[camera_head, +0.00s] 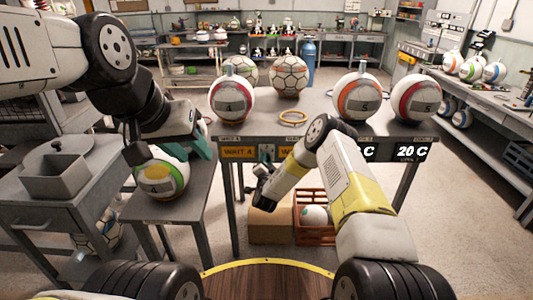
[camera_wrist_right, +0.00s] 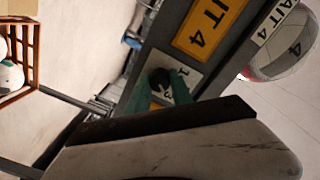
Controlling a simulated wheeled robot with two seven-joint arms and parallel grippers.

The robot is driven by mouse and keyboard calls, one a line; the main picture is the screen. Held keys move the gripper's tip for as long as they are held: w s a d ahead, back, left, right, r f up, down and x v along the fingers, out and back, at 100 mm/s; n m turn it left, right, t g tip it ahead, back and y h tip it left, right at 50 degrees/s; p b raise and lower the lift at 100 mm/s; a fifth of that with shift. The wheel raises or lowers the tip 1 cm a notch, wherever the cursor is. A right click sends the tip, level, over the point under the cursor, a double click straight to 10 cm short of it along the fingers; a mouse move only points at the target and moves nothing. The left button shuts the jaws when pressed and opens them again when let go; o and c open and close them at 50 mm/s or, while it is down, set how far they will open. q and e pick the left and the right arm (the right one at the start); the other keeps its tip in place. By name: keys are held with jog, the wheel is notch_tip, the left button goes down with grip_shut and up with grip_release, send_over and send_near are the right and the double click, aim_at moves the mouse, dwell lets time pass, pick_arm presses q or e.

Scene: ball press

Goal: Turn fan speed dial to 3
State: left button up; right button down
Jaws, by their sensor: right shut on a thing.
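The fan speed dial is a dark round knob (camera_wrist_right: 160,78) on a small white plate with printed numbers, on the front edge of the middle table. The plate (camera_head: 266,153) also shows in the head view beside an orange WAIT 4 sign. My right gripper (camera_head: 262,172) reaches this plate from below. In the right wrist view its teal fingertips (camera_wrist_right: 155,92) are at the knob and shut on it. The knob's pointer and setting cannot be read. My left gripper (camera_head: 198,142) is by a white, green and orange ball (camera_head: 162,172); its finger opening is unclear.
Numbered balls (camera_head: 232,100) and an orange ring (camera_head: 293,117) stand on the middle table (camera_head: 320,105). An orange crate (camera_head: 316,232) with a ball and a cardboard box (camera_head: 270,226) are under it. A grey cart (camera_head: 60,165) stands at left. Floor at right is clear.

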jog(key=shift+d+m, duration=0.1)
jog(key=shift+m, duration=0.9)
jog(key=c, duration=1.1)
grip_release()
jog(key=s, duration=0.7)
jog(key=shift+s+r, duration=0.1)
jog(key=shift+s, duration=0.3)
